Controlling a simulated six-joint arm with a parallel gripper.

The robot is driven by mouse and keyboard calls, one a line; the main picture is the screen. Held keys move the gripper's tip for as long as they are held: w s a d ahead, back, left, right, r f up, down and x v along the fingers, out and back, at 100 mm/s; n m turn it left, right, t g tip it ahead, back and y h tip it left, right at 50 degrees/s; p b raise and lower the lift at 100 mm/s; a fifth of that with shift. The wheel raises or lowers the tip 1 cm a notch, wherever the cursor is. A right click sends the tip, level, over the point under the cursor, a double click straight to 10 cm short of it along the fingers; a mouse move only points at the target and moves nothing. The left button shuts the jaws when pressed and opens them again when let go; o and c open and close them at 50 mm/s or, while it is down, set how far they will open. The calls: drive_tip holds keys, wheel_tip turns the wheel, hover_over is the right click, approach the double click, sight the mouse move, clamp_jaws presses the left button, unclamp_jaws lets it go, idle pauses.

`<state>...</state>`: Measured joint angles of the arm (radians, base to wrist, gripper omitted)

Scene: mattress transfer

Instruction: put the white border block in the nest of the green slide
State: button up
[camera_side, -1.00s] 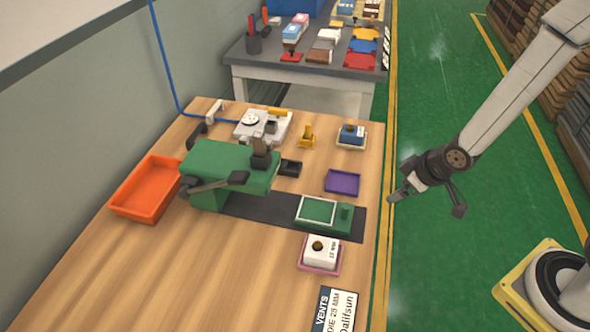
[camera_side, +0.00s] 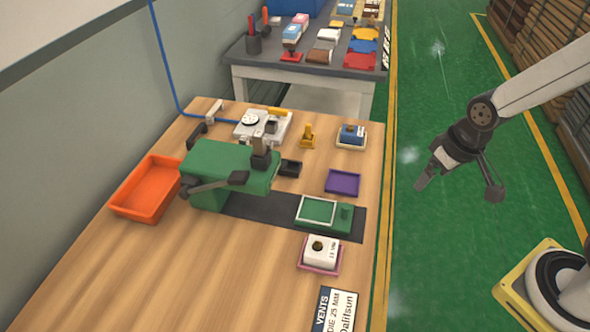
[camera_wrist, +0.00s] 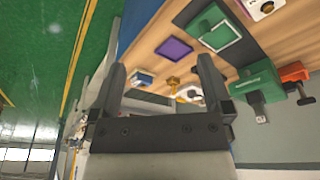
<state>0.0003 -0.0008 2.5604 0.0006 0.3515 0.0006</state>
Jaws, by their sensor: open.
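A white block (camera_side: 320,250) with a dark round top and printed lettering sits on a pink tray (camera_side: 305,266) near the bench's right edge. The green slide (camera_side: 345,218) is just behind it on a dark strip. Its square nest (camera_side: 318,211) has a white rim and a bare green floor. In the wrist view the nest (camera_wrist: 215,27) is at the top, with part of the white block (camera_wrist: 258,8) beyond it. My gripper (camera_side: 458,187) is open and empty over the green floor, right of the bench and apart from it. Its two fingers (camera_wrist: 162,66) stand wide apart in the wrist view.
A green press (camera_side: 225,170) stands left of the slide, with an orange bin (camera_side: 148,190) beyond. A purple tray (camera_side: 342,182), a blue block (camera_side: 352,133) on a cream tray and a yellow clamp (camera_side: 307,137) lie behind. The bench front is mostly clear.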

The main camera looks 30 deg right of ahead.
drive_tip(key=shift+w+f, duration=0.1)
drive_tip(key=n+t+y, duration=0.2)
drive_tip(key=n+y, duration=0.2)
drive_tip(key=n, duration=0.5)
approach(323, 248)
drive_tip(key=x, duration=0.3)
drive_tip(key=shift+w+r, duration=0.15)
drive_tip(key=shift+r, duration=0.15)
drive_tip(key=shift+f, duration=0.1)
drive_tip(key=shift+x, duration=1.2)
drive_tip(key=shift+f, duration=0.1)
drive_tip(key=shift+x, duration=2.55)
